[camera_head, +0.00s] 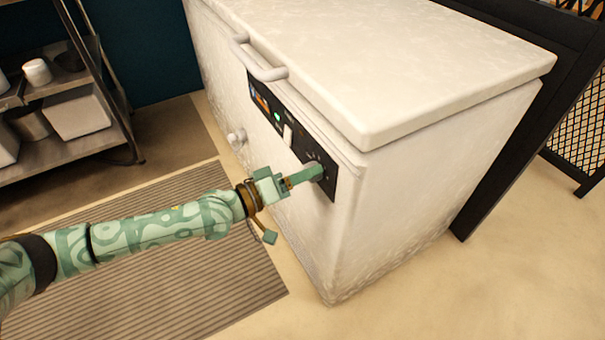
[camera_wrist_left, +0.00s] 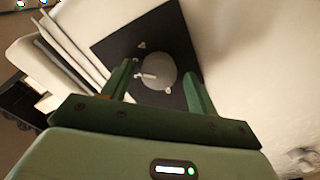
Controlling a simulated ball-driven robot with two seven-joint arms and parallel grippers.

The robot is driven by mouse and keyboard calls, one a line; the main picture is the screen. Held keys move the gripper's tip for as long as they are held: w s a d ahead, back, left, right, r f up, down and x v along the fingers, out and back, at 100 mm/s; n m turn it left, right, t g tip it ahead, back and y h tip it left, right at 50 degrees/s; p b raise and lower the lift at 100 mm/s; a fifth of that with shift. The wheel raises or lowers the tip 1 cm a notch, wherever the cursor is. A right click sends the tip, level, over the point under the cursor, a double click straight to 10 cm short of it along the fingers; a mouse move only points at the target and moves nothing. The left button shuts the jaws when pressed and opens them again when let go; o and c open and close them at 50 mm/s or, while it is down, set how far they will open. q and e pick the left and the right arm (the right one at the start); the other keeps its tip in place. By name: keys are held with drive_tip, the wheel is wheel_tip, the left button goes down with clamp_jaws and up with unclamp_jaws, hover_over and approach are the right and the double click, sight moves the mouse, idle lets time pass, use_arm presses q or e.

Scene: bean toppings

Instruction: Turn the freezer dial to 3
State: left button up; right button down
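The white chest freezer (camera_head: 420,190) stands in the middle of the head view, with a black control panel (camera_head: 329,185) on its front. In the left wrist view the round grey dial (camera_wrist_left: 160,70) sits on the black panel (camera_wrist_left: 120,45). Its pale pointer mark lies toward the left of the picture; the scale numbers are too blurred to read. My left gripper (camera_wrist_left: 159,72) is open, with one green finger on each side of the dial and gaps visible. In the head view my left gripper (camera_head: 312,172) reaches the panel and hides part of the dial. My right gripper is not in view.
The freezer lid (camera_head: 400,55) is closed, with a handle (camera_head: 258,60) above the panel. A knob (camera_head: 237,136) sticks out lower on the front. A metal shelf (camera_head: 65,140) stands at left, a ribbed mat (camera_head: 180,290) on the floor. Bare floor lies at right.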

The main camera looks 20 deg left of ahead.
use_arm(q)
drive_tip(key=p+v, duration=0.4)
drive_tip(key=v, duration=1.2)
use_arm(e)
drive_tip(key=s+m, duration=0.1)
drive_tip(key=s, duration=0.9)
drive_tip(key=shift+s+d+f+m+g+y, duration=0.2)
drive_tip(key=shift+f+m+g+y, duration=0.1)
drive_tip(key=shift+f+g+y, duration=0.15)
use_arm(q)
drive_tip(key=shift+a, duration=0.1)
